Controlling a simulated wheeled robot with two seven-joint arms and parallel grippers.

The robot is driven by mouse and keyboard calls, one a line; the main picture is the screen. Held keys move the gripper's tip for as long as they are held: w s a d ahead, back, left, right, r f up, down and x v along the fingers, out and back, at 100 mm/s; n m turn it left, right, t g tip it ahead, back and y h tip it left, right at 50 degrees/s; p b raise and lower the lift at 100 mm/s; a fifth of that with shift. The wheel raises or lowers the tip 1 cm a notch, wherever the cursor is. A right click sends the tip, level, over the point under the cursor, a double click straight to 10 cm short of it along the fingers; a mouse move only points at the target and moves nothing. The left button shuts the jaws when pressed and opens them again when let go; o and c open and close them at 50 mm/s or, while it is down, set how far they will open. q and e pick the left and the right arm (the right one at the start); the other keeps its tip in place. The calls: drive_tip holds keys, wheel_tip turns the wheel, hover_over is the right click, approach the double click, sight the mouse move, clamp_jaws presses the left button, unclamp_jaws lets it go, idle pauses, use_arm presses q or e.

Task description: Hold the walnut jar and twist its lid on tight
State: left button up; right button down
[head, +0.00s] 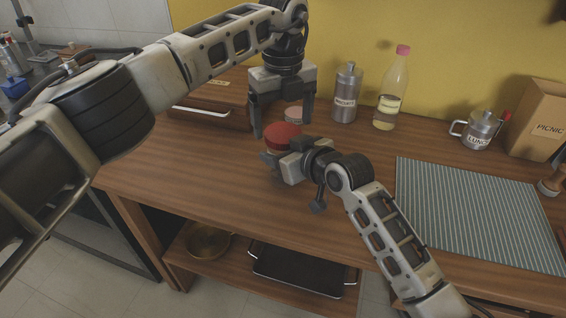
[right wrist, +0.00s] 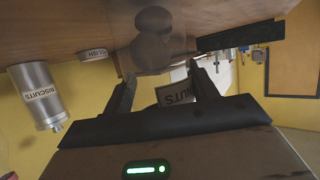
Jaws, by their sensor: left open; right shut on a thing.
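The walnut jar is held by my right gripper (head: 282,152); in the head view its body is mostly hidden behind that gripper. In the right wrist view the jar's label (right wrist: 176,95), ending in "NUTS", shows between the two fingers. The red lid (head: 283,133) sits on top of the jar; I cannot tell how tightly. My left gripper (head: 281,126) points down from above, open, with one finger on each side of the lid and a gap around it.
Behind stand a low round tin (head: 294,113), a steel biscuits canister (head: 346,95), a pink-capped bottle (head: 391,92), a steel lunch mug (head: 480,131) and a picnic bag (head: 540,120). A wooden box (head: 212,105) is at left. A striped mat (head: 475,210) lies at right. The front middle counter is clear.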

use_arm(q)
drive_tip(key=shift+f, duration=1.1)
drive_tip(key=c, duration=1)
drive_tip(key=m, duration=0.6)
drive_tip(key=shift+m, duration=0.3)
drive_tip(key=shift+c, duration=0.2)
drive_tip(key=o, duration=1.1)
drive_tip(key=shift+d, duration=0.1)
